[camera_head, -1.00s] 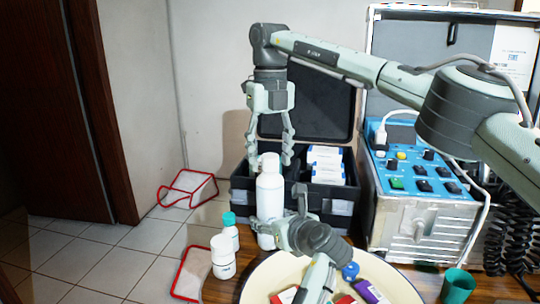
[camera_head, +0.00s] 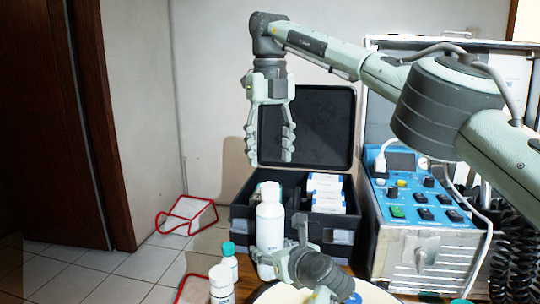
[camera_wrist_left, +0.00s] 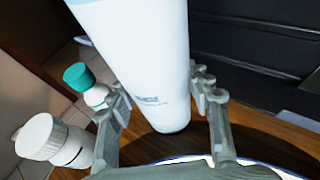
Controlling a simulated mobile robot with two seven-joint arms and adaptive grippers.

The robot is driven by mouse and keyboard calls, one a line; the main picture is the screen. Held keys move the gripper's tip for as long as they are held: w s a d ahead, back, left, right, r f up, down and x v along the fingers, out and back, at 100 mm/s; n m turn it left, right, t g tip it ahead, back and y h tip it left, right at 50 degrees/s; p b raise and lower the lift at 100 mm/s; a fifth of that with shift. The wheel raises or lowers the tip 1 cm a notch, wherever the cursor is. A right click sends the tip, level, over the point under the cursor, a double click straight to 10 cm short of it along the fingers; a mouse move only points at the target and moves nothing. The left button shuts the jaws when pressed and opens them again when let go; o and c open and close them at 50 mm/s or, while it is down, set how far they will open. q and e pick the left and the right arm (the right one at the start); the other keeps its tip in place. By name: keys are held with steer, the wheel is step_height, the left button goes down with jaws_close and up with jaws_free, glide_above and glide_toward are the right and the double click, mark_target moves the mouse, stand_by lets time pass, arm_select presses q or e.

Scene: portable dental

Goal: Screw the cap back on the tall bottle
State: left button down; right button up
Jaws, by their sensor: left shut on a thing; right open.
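The tall white bottle (camera_head: 270,228) stands upright on the wooden table, and it also fills the middle of the left wrist view (camera_wrist_left: 150,60). A white cap (camera_head: 269,191) sits on top of the bottle; I cannot tell how tight it is. My left gripper (camera_head: 268,262) is shut on the lower part of the bottle, with one finger on each side in the left wrist view (camera_wrist_left: 165,105). My right gripper (camera_head: 271,158) points down, open and empty, above the cap and apart from it. The cap is outside the left wrist view.
A teal-capped bottle (camera_head: 230,264) and a short white bottle (camera_head: 221,287) stand left of the tall bottle. A black case (camera_head: 334,226) with white boxes is close behind. The blue-topped control unit (camera_head: 420,192) stands right. A pale basin (camera_head: 375,291) is in front.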

arm_select(q)
steer(key=c, duration=0.6)
jaws_free()
steer(key=v, duration=1.2)
steer(key=shift+f, duration=0.1)
